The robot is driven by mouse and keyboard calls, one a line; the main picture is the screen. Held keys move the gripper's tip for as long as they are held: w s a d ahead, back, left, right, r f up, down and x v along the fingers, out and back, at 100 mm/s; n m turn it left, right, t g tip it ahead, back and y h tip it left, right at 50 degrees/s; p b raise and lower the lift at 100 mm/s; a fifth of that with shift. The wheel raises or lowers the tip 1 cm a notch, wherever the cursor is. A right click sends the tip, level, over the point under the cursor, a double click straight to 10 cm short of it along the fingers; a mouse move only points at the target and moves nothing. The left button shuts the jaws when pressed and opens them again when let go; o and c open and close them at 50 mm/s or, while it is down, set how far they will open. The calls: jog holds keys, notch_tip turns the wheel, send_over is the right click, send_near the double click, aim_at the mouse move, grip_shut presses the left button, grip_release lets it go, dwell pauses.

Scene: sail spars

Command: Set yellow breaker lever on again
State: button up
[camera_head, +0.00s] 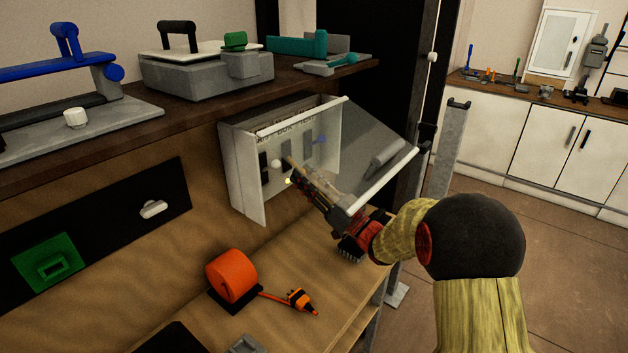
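The breaker box (243,175) is a pale box mounted above the wooden worktop, with its grey door (365,150) swung open to the right. Inside are several dark slots with levers. A small yellow spot (289,181), apparently the yellow breaker lever, shows just left of and below my gripper's tip. A white knob (277,163) and a blue knob (321,139) also show inside. My gripper (296,168) reaches into the box from the lower right, close to the yellow lever. Contact cannot be made out. Its fingers look narrow and close together, and the arm hides part of the lower panel.
An orange reel (231,275) and an orange plug (299,299) lie on the worktop below the box. A shelf above carries a grey press (205,75), a blue-handled tool (60,65) and a teal clamp (297,45). Open floor lies to the right, before white cabinets (500,130).

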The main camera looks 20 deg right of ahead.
jog(key=shift+s+f, duration=0.1)
jog(key=shift+s, duration=0.05)
jog(key=c, duration=0.5)
jog(key=shift+d, duration=0.1)
jog(key=shift+s+d+r, duration=0.15)
jog(key=shift+s+r, duration=0.1)
jog(key=shift+r, duration=0.6)
jog(key=shift+s+d+r+p, duration=0.15)
jog(key=shift+r+p, duration=0.35)
jog(key=shift+r, duration=0.45)
jog(key=shift+r+p, duration=0.3)
jog(key=shift+r, duration=0.45)
